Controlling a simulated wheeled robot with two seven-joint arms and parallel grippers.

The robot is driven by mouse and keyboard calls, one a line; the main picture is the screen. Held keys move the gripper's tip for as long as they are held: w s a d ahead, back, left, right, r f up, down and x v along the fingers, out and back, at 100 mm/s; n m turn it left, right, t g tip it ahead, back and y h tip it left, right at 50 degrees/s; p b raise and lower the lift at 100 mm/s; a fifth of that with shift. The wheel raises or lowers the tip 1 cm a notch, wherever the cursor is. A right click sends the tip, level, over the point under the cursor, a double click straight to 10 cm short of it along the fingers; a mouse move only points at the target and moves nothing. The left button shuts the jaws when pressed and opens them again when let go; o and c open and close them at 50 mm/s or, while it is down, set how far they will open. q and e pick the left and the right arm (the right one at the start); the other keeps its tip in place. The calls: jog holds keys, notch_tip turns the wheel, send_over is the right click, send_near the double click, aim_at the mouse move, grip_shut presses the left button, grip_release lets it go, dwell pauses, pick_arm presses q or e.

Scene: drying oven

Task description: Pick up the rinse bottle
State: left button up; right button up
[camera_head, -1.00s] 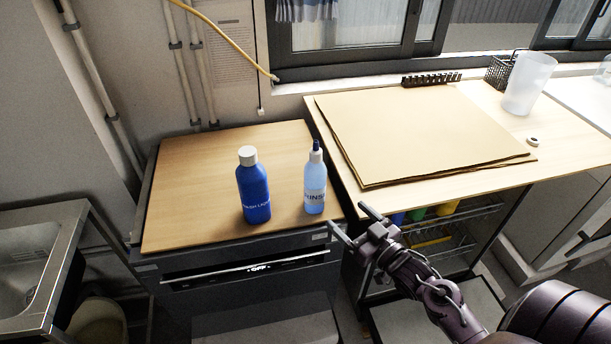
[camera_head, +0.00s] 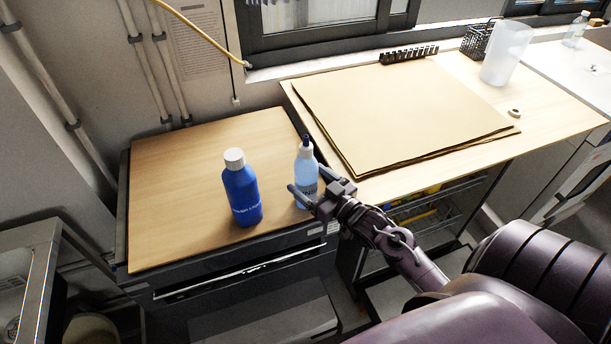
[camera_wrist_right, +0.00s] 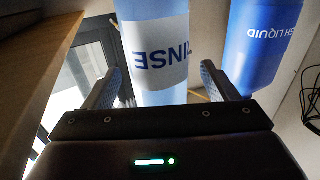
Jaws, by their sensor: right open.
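The rinse bottle (camera_head: 306,170) is light blue with a dark nozzle and a white label, and stands upright near the right edge of the wooden top. My right gripper (camera_head: 302,179) is open, with its fingers at the bottle and partly hiding its lower half. In the right wrist view the rinse bottle (camera_wrist_right: 158,50) appears between the two spread fingers (camera_wrist_right: 160,85), which do not look closed on it. My left gripper is not in view.
A dark blue wash liquid bottle (camera_head: 242,190) stands close on the left of the rinse bottle. The wooden top (camera_head: 180,170) is clear behind and left. A higher bench with brown sheets (camera_head: 400,110) adjoins on the right.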

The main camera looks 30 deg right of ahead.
jog(key=w, duration=0.2)
jog(key=w+p, duration=0.1)
jog(key=w, duration=0.1)
jog(key=shift+a+r, duration=0.15)
jog(key=shift+a, duration=0.1)
jog(key=shift+c, duration=0.4)
jog(key=c, duration=1.2)
